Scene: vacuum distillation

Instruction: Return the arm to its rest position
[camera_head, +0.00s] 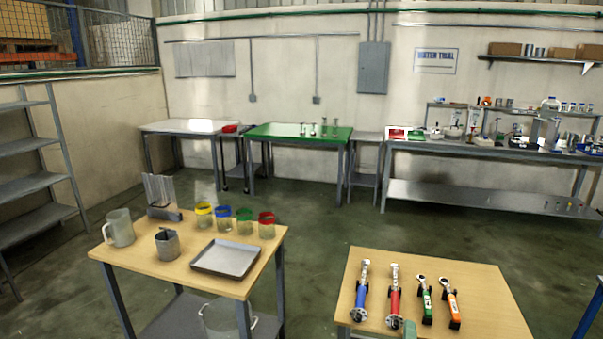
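Neither of my grippers and neither arm can be made out in the head view. A small grey-green piece (408,328) shows at the front edge of the right wooden table (490,290); I cannot tell what it is. On that table lie a blue-handled tool (361,293), a red-handled tool (394,293), a green-handled tool (426,302) and an orange-handled tool (451,303), side by side.
The left wooden table (190,275) holds a grey tray (225,260), a clear pitcher (119,228), a grey cup (168,244) and several jars with coloured bands. Floor (310,250) shows between the tables. Benches, including a green-topped one (290,133), line the back wall.

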